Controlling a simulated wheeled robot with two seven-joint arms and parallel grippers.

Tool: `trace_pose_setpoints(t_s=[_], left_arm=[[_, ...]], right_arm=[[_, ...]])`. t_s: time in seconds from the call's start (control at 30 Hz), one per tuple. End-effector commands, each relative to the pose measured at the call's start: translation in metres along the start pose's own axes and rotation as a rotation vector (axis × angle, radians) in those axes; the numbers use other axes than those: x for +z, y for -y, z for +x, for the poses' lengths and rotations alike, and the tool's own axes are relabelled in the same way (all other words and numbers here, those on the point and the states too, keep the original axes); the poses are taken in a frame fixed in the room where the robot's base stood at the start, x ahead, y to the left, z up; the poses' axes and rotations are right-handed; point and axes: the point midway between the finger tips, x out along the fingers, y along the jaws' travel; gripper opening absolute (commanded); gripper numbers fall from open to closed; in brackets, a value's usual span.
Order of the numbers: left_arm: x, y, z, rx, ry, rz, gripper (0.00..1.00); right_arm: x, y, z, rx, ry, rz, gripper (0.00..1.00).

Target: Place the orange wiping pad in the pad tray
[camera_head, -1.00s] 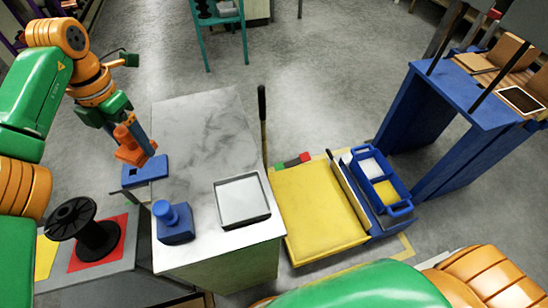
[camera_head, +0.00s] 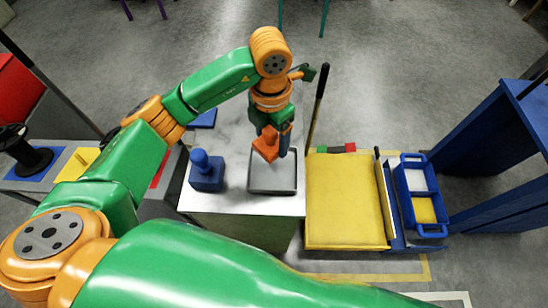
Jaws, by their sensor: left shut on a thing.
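My left gripper (camera_head: 284,146) reaches down over the marble-topped table and is shut on the orange wiping pad (camera_head: 264,145). The pad is tilted and looks to be held above the far part of the pad tray. The pad tray (camera_head: 272,187) is a shallow light-grey tray with a dark rim, near the table's front right. The gripper and pad hide part of its far side. I cannot tell exactly how high the pad is above it. My right gripper is not in view.
A blue knobbed block (camera_head: 207,175) stands just left of the tray. A flat blue holder (camera_head: 203,119) lies farther back, partly behind my arm. Right of the table are a yellow platform (camera_head: 345,200), an upright dark handle (camera_head: 317,105) and a blue caddy (camera_head: 423,187).

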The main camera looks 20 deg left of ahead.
Motion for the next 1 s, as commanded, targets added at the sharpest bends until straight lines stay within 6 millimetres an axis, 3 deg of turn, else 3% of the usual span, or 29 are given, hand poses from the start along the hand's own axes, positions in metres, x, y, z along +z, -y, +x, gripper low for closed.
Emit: trace_pose_setpoints(t_s=[0.23,0.4,0.73,0.77,0.8,0.83,1.0], left_arm=[[-0.018,0.024,0.034,-0.001,-0.004,0.001,0.16],[-0.016,0.022,0.061,0.001,-0.001,0.000,0.16],[-0.015,0.022,0.068,0.002,0.003,0.002,0.16],[-0.015,0.022,0.066,0.002,0.002,0.002,0.84],[-0.015,0.022,0.065,0.002,0.002,0.002,0.95],[-0.015,0.022,0.065,0.002,0.002,0.002,1.00],[-0.015,0.022,0.065,0.002,0.002,0.002,1.00]], right_arm=[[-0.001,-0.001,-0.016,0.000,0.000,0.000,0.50],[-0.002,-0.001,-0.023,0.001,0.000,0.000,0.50],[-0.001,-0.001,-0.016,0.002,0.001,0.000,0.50],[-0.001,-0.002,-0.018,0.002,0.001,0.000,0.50],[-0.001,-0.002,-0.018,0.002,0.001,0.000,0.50],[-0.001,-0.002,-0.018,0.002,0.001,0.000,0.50],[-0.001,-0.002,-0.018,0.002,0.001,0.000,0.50]])
